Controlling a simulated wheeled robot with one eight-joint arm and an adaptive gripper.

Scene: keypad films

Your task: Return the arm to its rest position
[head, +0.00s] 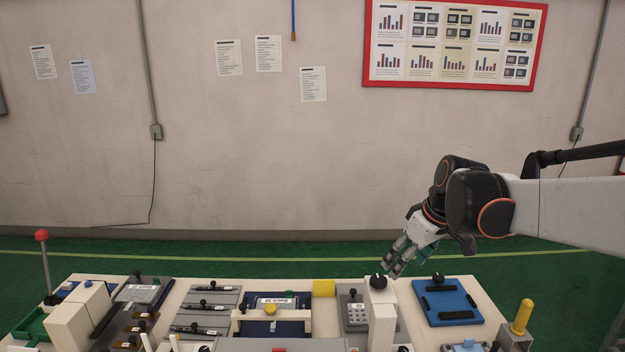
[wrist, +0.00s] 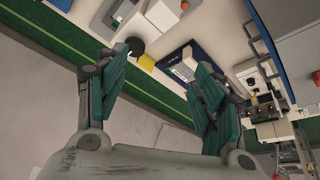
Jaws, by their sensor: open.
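My gripper (head: 398,257) is at the right of the head view, at the end of my arm, which reaches in from the right edge. It points down and to the left, above the back edge of the table near a black knob (head: 378,281) on a white post. In the wrist view my gripper (wrist: 160,92) shows two green-padded fingers spread wide apart, with nothing between them but floor and the table's edge. Whether the fingertips touch the knob cannot be told from the head view.
The table (head: 345,275) carries a keypad (head: 357,314), a blue panel (head: 447,302), a yellow block (head: 324,288), a yellow-topped post (head: 522,317), grey slider panels (head: 205,308) and a red-knobbed lever (head: 43,237). The space above the table's left and middle is clear.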

